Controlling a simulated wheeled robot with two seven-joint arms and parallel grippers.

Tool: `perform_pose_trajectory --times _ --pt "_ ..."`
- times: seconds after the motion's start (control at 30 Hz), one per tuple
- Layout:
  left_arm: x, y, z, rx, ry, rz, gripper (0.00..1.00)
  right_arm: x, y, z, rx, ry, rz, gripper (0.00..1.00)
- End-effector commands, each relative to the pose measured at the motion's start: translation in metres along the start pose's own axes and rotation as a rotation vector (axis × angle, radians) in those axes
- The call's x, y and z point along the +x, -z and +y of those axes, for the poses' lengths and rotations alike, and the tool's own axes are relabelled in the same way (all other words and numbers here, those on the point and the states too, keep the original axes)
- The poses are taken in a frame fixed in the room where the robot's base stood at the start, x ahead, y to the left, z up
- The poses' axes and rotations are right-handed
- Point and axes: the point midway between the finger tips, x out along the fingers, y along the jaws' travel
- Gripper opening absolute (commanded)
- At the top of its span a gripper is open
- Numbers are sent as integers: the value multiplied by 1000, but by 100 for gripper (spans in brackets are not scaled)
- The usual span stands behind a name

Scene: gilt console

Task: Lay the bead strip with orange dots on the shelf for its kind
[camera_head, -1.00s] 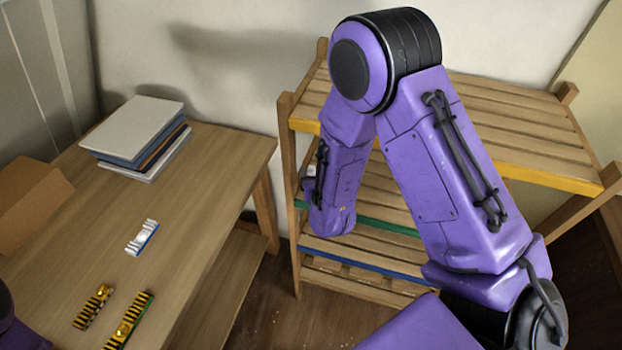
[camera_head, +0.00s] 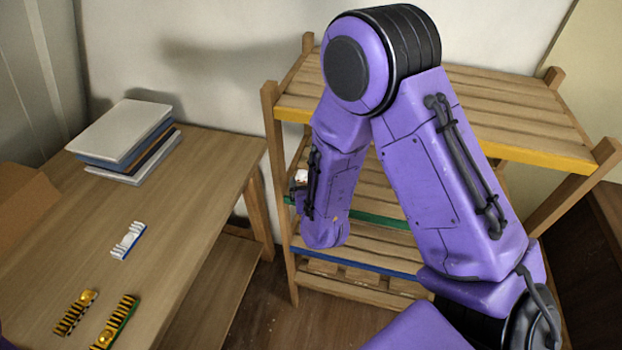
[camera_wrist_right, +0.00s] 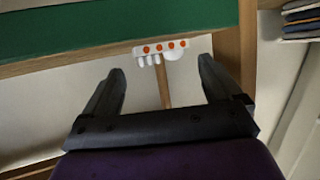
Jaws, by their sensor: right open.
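The bead strip with orange dots (camera_wrist_right: 160,48) shows in the right wrist view. It is white with white beads along one edge, just beyond the fingertips and by the edge of the green-edged shelf (camera_wrist_right: 110,28). I cannot tell whether it rests there. My right gripper (camera_wrist_right: 162,80) is open, its fingers apart and empty. In the head view my right arm hides this gripper; a small white thing (camera_head: 301,177), perhaps the strip, shows beside the forearm near the green-edged shelf (camera_head: 380,220). My left gripper is not in view.
The rack also has a yellow-edged top shelf (camera_head: 540,155) and a blue-edged lower shelf (camera_head: 365,263). The table (camera_head: 185,200) holds a blue-and-white strip (camera_head: 129,240), two black-and-yellow strips (camera_head: 75,313) (camera_head: 116,322), stacked books (camera_head: 125,135) and a cardboard box (camera_head: 25,205).

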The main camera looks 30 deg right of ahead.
Motion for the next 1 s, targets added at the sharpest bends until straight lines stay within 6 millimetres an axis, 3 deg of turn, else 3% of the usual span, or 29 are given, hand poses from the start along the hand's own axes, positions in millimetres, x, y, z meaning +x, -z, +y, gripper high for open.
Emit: perform_pose_trajectory --times 0.2,0.3,0.5,0.77,0.87,1.0 --pt "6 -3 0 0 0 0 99 -55 0 0 -2 2 2 92" --pt "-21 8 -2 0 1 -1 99 -70 8 0 -7 -1 -2 92" --pt "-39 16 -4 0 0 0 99 -83 4 0 -3 -1 -2 92" --pt "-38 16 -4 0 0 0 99 -84 -6 2 0 -1 -15 92" --pt "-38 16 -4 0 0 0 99 -84 -54 17 3 -10 -155 92" --pt "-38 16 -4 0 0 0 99 -108 -162 65 19 -63 -485 92"
